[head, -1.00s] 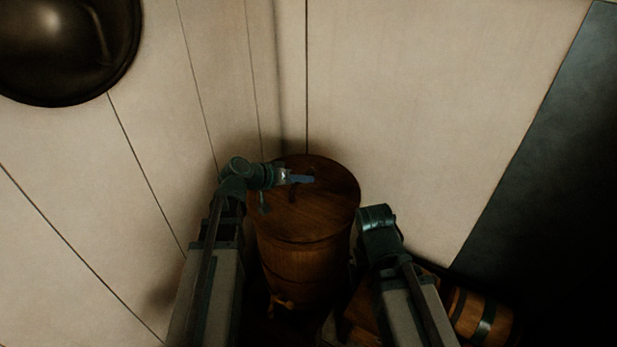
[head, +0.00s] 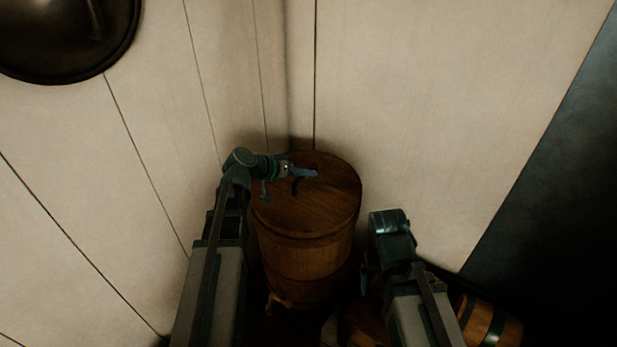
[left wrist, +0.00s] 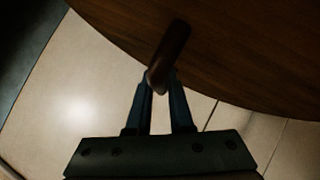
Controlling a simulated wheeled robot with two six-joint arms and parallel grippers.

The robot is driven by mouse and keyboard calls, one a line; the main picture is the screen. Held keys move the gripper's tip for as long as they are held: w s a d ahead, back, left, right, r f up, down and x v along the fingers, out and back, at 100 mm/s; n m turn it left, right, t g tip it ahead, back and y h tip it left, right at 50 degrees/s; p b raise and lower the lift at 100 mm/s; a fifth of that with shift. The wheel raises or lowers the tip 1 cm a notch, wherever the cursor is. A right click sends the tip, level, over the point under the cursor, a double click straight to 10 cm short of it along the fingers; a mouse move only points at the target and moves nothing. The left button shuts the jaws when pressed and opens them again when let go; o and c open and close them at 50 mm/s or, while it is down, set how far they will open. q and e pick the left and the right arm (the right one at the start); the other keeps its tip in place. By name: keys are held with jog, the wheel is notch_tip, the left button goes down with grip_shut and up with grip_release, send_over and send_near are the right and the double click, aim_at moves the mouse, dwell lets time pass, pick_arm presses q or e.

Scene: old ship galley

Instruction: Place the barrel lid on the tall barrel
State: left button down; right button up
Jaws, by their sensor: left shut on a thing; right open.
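The barrel lid (head: 325,205) is a round brown wooden disc with a dark bar handle. In the head view it lies over the top of the tall barrel (head: 305,262), roughly in line with its rim; I cannot tell whether it rests on the rim or hovers just above. My left gripper (head: 305,173) is shut on the lid's handle. In the left wrist view its fingers (left wrist: 162,84) pinch one end of the handle (left wrist: 170,52), beside the lid's dark underlit face (left wrist: 245,45). My right gripper (head: 368,275) hangs to the right of the barrel, empty and mostly hidden.
The tall barrel stands in a corner of pale panelled walls (head: 430,110). A smaller banded barrel (head: 490,325) lies at the lower right. A large dark round pan (head: 65,35) hangs on the left wall. A brass tap (head: 278,302) sticks out low on the tall barrel.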

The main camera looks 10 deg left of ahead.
pick_arm(q)
jog(key=shift+f, duration=0.15)
jog(key=c, duration=0.8)
grip_release()
jog(key=shift+r, duration=0.2)
jog(key=shift+s+a+r, duration=0.15)
jog(key=shift+r, duration=0.1)
jog(key=p+v, duration=0.6)
jog(key=v, duration=0.5)
jog(key=shift+s, duration=0.2)
jog(key=shift+a+r, duration=0.1)
